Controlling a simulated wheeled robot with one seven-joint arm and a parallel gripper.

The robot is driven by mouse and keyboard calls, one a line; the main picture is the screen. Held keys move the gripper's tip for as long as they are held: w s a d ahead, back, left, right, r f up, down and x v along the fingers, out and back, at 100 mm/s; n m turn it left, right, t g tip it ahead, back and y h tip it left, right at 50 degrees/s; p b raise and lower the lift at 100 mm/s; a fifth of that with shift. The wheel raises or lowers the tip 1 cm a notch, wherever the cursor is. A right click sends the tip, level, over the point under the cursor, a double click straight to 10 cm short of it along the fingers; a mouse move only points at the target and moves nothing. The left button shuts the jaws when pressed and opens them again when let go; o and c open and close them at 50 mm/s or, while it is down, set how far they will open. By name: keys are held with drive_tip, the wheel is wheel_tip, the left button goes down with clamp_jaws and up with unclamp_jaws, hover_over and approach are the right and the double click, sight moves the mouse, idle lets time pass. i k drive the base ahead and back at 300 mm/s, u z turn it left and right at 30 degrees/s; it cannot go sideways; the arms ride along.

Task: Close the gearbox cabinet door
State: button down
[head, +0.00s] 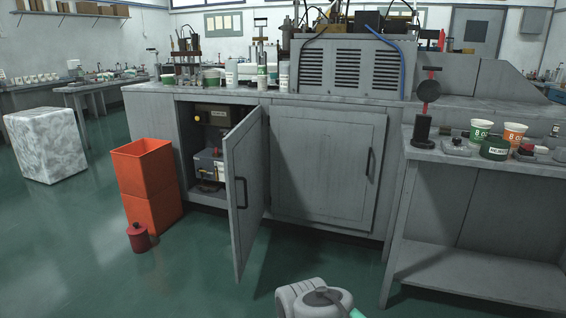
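The open grey cabinet door (244,190) stands swung out into the room, hinged on its right side, with a dark vertical handle (241,193) near its left edge. The cabinet opening (185,150) to its left shows a labelled box and a machine with a red part inside. A second grey door (325,165) to the right is closed, with its own dark handle. A rounded grey part of my arm (318,300) shows at the bottom centre, in front of the cabinet. My gripper's fingers are not visible.
Orange stacked bins (147,185) and a red can (138,237) stand on the floor left of the opening. A lower bench (480,270) with cups stands at right. The green floor in front of the door is clear.

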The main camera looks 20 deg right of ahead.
sight(242, 147)
drive_tip(key=z, duration=0.35)
drive_tip(key=i, duration=0.9)
drive_tip(key=u, duration=0.8)
drive_tip(key=i, duration=0.65)
drive_tip(key=u, duration=0.6)
